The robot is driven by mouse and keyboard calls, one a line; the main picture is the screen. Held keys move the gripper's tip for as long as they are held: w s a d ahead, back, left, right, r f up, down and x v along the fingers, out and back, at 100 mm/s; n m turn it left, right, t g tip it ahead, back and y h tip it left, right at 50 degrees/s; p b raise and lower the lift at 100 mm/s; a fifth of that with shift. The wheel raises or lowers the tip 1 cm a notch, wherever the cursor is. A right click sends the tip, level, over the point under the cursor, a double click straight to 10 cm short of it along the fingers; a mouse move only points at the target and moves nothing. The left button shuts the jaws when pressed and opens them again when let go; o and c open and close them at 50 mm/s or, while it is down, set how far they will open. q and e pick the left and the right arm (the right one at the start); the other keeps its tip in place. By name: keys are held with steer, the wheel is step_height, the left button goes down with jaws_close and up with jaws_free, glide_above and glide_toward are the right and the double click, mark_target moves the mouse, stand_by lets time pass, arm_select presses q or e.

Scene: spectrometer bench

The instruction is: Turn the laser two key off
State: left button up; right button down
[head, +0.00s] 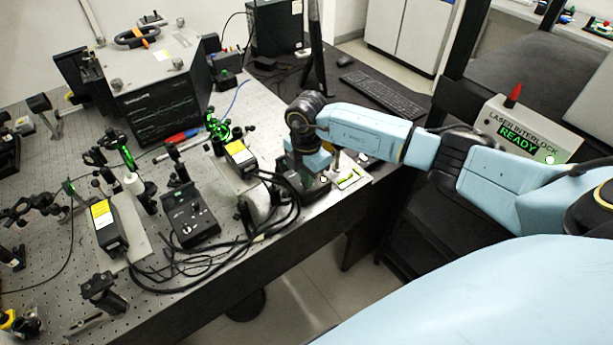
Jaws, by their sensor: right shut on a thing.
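My right arm comes in from the right and its wrist points down at the bench's near right edge. My right gripper (318,177) is low over a dark control box (313,190), which it partly covers. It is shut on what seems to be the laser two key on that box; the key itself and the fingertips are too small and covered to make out. I cannot tell which way the key is turned. A laser head with a yellow label (240,155) sits just left of the gripper. My left gripper is not in view.
A similar control box (190,217) and another yellow-labelled laser head (105,225) stand to the left. Black cables (225,243) loop along the front edge. The interlock box (528,130) at right reads READY. A keyboard (383,95) lies behind my arm.

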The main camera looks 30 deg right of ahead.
steer(key=n+b, duration=0.1)
steer(key=n, duration=0.4)
steer(key=n+b, duration=0.2)
steer(key=n, duration=0.3)
steer(key=n+b, duration=0.2)
steer(key=n, duration=0.3)
steer(key=shift+r+n+b, duration=0.1)
steer(key=shift+n+b, duration=0.45)
steer(key=shift+n, duration=0.55)
steer(key=c, duration=1.6)
jaws_free()
step_height(320, 180, up, 13)
steer(key=shift+r+b, duration=0.2)
steer(key=shift+b, duration=0.15)
